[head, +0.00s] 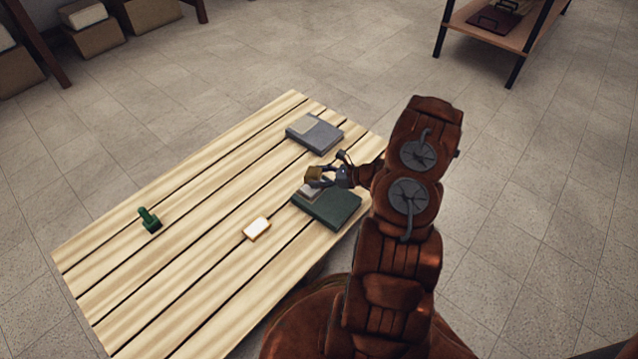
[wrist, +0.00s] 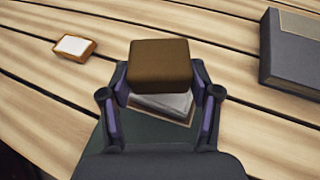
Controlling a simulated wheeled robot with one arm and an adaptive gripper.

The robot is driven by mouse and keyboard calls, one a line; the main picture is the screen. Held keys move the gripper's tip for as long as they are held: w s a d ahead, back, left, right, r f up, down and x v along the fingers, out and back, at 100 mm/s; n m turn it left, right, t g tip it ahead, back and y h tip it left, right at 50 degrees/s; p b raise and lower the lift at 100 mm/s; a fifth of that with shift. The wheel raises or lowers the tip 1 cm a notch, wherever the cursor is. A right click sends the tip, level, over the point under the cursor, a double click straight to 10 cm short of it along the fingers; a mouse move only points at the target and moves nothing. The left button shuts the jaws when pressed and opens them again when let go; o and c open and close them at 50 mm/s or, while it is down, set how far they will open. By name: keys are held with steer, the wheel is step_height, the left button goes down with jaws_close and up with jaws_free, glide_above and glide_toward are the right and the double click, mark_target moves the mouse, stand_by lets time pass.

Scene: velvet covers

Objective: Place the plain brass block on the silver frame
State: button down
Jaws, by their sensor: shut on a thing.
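My gripper (head: 322,175) is shut on a plain brown-brass block (head: 313,173). In the wrist view the block (wrist: 160,65) sits between the two fingers of my gripper (wrist: 160,85). It is held over a dark green cover (head: 330,208), above a pale silver-grey panel (wrist: 168,103) with a thin brownish edge. The block and fingers hide part of this panel, and I cannot tell the gap under the block. A grey cover (head: 316,136) with a paler panel (head: 303,125) lies farther back. I cannot tell for certain which panel is the silver frame.
On the slatted wooden table (head: 190,230) lie a small white-topped block with orange-brown sides (head: 257,229) and a green knobbed object (head: 150,220). The table's left part is mostly clear. A shelf (head: 495,28) and boxes (head: 95,38) stand away from it.

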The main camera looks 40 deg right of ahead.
steer(key=shift+w+f, duration=0.25)
steer(key=shift+f, duration=0.1)
steer(key=shift+f+b, duration=0.85)
steer(key=shift+f, duration=0.55)
steer(key=shift+f, duration=0.1)
steer(key=shift+c, duration=1.2)
jaws_free()
